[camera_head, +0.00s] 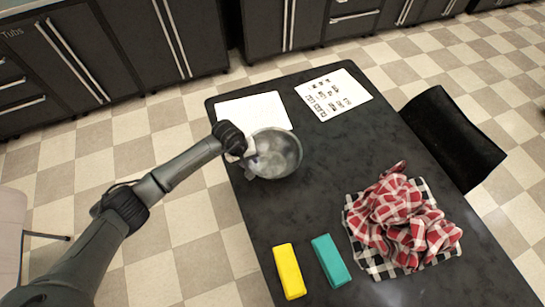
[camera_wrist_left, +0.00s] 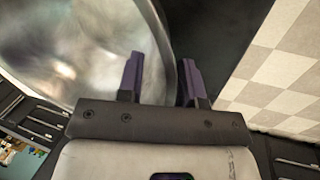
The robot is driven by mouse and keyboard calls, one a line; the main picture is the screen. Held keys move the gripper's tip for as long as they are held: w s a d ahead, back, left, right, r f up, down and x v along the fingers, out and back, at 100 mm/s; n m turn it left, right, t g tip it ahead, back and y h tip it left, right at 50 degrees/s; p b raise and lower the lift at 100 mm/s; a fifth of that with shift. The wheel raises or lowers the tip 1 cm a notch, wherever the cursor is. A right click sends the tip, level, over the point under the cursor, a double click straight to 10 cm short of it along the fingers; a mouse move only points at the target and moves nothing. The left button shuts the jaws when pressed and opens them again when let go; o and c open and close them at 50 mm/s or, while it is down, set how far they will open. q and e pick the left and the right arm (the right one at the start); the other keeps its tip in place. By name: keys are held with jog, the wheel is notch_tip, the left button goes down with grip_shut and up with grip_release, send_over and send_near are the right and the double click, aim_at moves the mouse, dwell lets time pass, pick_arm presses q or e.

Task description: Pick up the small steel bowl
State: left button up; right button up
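The small steel bowl (camera_head: 276,153) stands upright on the dark table, near its left edge, and looks empty. My left gripper (camera_head: 246,158) is at the bowl's left rim in the head view. In the left wrist view the bowl (camera_wrist_left: 70,50) fills the upper left. There the left gripper's two purple fingers (camera_wrist_left: 161,78) stand apart with the rim between them, one over the inside of the bowl and one outside. A gap shows between the fingers, and I cannot tell whether either touches the rim. My right gripper is in neither view.
Papers (camera_head: 253,108) (camera_head: 334,94) lie behind the bowl. A yellow block (camera_head: 289,271), a teal block (camera_head: 330,261) and a crumpled red checked cloth (camera_head: 400,220) on a black-and-white cloth (camera_head: 357,226) lie nearer. A black chair (camera_head: 452,137) stands right. The table's (camera_head: 300,205) middle is clear.

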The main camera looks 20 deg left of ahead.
pick_arm(q)
jog(key=shift+c, duration=0.5)
grip_shut()
jog(key=shift+r, duration=0.1)
